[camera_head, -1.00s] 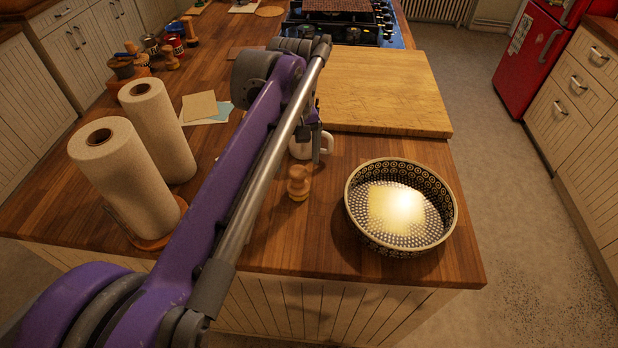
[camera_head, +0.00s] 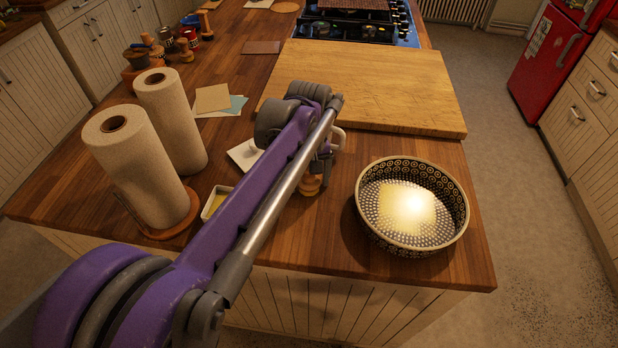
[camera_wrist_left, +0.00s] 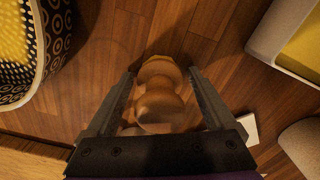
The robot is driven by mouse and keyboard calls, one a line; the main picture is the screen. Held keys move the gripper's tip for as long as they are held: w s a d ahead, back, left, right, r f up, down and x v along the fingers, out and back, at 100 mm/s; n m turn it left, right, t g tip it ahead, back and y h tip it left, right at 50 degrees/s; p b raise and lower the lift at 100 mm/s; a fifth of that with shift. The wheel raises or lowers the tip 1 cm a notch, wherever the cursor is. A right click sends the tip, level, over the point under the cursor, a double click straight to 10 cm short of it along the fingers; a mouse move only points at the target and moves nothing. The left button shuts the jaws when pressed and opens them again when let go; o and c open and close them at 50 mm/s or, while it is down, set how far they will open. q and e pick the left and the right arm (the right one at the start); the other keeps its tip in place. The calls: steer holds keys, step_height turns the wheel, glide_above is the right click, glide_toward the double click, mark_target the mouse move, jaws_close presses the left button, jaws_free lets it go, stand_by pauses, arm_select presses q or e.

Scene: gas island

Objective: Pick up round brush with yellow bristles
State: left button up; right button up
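A small turned wooden piece (camera_head: 311,184) with a rounded top stands on the wooden counter, left of the patterned bowl. In the left wrist view the wooden piece (camera_wrist_left: 160,102) lies between the two fingers of my left gripper (camera_wrist_left: 161,73). The fingers are spread, with a gap on each side. My right gripper is not in view.
The patterned bowl (camera_head: 370,205) with yellow inside stands to the right. Paper rolls (camera_head: 140,165) stand at left. A large cutting board (camera_head: 385,85) lies behind. A white dish (camera_head: 214,203) is near my arm.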

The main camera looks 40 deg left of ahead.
arm_select(q)
jaws_close()
step_height(320, 180, up, 10)
steer(key=shift+r+p, duration=0.1)
steer(key=shift+p, duration=0.4)
steer(key=c, duration=0.5)
jaws_free()
steer(key=c, duration=0.5)
